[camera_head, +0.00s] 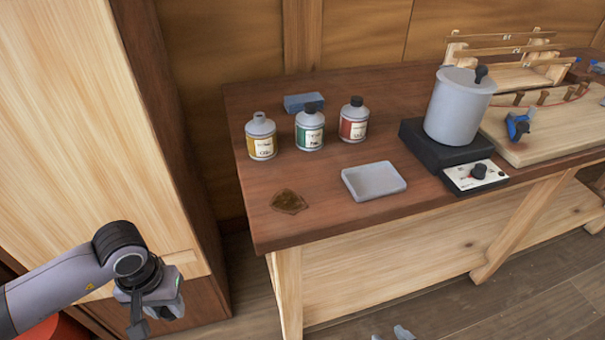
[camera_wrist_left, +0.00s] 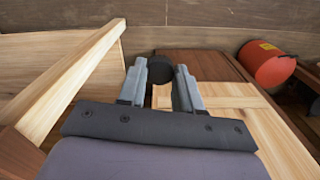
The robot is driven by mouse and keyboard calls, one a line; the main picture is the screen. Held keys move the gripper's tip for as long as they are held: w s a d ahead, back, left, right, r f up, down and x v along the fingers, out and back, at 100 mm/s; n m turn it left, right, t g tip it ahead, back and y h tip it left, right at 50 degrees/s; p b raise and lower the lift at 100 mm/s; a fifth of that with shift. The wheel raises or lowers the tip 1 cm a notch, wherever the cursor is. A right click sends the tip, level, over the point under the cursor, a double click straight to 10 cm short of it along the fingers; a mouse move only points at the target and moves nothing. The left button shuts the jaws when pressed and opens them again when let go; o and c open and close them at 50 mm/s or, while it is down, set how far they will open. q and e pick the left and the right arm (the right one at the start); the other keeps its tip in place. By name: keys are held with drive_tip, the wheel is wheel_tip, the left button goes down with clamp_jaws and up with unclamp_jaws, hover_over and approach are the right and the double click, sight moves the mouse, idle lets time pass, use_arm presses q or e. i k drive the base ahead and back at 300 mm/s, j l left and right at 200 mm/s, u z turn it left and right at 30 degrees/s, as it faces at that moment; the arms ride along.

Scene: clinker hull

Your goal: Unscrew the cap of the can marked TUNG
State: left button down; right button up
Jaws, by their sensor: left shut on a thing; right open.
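Three grey cans stand upright at the left of the workbench: one with a yellow label (camera_head: 262,147), one with a green label (camera_head: 309,138) and one with a red label (camera_head: 352,130). Their lettering is too small to read. The green and red cans wear black caps; the yellow can shows a bare grey neck. My left gripper (camera_head: 163,308) is off the bench, low at the left, well away from the cans. In the left wrist view it is shut on a black cap (camera_wrist_left: 160,70). My right gripper (camera_head: 393,333) barely shows at the bottom edge, open.
A grey tray (camera_head: 374,182) and a brown patch (camera_head: 289,202) lie in front of the cans on the bench (camera_head: 235,110). A blue block (camera_head: 304,102) lies behind. A lidded pot (camera_head: 458,108) stands on a hot plate (camera_head: 430,150). A red cylinder (camera_wrist_left: 268,64) lies on the floor.

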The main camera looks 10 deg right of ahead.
sight(261, 131)
drive_tip(key=l+u, duration=0.1)
drive_tip(key=l, duration=0.55)
drive_tip(key=k+l+u, duration=0.1)
drive_tip(key=l, duration=0.55)
drive_tip(key=i+l+u, duration=0.1)
drive_tip(key=l+u, duration=0.2)
drive_tip(key=l, duration=1.55)
